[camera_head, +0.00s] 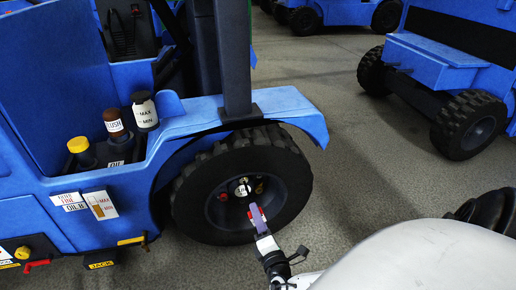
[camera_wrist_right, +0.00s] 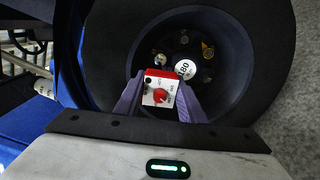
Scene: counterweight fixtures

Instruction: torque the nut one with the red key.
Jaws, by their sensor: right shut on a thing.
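My right gripper (camera_head: 256,216) has purple fingers that are shut on the red key (camera_wrist_right: 157,92), a small white box with red sides and a red knob on its face. The key also shows in the head view (camera_head: 255,211) and is held in front of the lower part of the front wheel (camera_head: 290,187). In the wrist view several wheel nuts surround a white numbered hub disc (camera_wrist_right: 185,69). A brass nut (camera_wrist_right: 207,50) is at the upper right. The key hides the lower part of the hub, and I cannot tell whether it touches a nut. My left gripper is out of view.
The blue vehicle (camera_head: 170,200) fills the left, with a fender (camera_head: 285,105) over the wheel. Several bottles (camera_head: 115,122) stand on its side, above a yellow handle (camera_head: 131,240) and a JACK label (camera_head: 101,265). Floor (camera_head: 345,130) is clear to the right, before another blue vehicle (camera_head: 425,65).

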